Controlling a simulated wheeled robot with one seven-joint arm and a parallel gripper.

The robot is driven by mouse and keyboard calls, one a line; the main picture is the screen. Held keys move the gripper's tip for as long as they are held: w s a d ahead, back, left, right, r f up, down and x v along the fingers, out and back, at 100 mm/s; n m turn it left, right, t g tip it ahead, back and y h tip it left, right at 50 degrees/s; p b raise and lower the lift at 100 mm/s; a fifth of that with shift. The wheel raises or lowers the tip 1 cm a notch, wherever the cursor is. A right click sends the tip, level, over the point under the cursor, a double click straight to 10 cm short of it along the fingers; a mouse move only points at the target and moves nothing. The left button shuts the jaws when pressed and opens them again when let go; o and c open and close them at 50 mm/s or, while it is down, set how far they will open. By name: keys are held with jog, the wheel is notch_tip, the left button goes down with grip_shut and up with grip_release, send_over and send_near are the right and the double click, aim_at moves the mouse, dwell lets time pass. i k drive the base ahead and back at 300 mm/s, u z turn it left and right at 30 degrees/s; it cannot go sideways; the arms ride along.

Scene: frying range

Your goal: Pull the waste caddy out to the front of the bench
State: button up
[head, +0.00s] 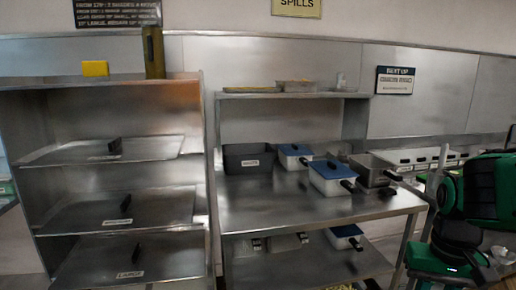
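The waste caddy appears to be the dark grey open-topped bin (248,158) with a small white label, too small to read surely. It stands upright toward the back left of the steel bench (290,208), near the upright of the left rack. Bare bench top lies in front of it. My green and black arm shows at the right edge of the head view, well to the right of the bin and apart from it. I cannot make out my gripper's fingers.
Blue-lidded pans (331,177) with black handles stand right of the bin, with an open steel pan (374,171) beyond. A raised shelf (290,95) runs above the bench back. A rack of trays (110,151) stands left. More pans sit on the lower shelf (318,263).

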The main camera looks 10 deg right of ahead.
aim_at(242, 159)
jog(key=z, duration=0.1)
jog(key=i, duration=1)
jog(key=u, duration=0.1)
